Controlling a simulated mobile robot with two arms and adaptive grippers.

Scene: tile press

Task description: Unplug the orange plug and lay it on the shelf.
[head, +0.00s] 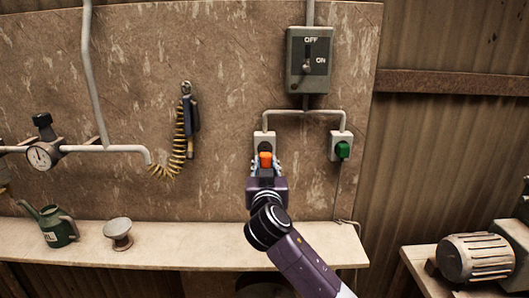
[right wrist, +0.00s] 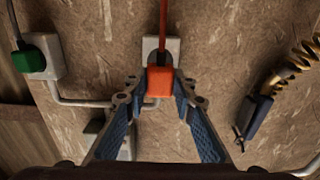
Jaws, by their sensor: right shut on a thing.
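The orange plug (head: 265,160) is at the left wall socket (head: 264,138), below the switch box. In the right wrist view the orange plug (right wrist: 160,80) sits between the fingertips, in front of its pale socket (right wrist: 150,45), with a red-orange cord running from it. I cannot tell whether it is fully seated. My right gripper (head: 265,167) is shut on the plug, its blue-padded fingers on both sides. The shelf (head: 185,243) runs along the wall below. My left gripper is not in view.
A green plug (head: 342,150) is in the right socket. The switch box (head: 310,60) is above. A yellow coiled hose (head: 180,145) hangs to the left. A green watering can (head: 57,226) and a small round stand (head: 118,232) are on the shelf; its middle is bare.

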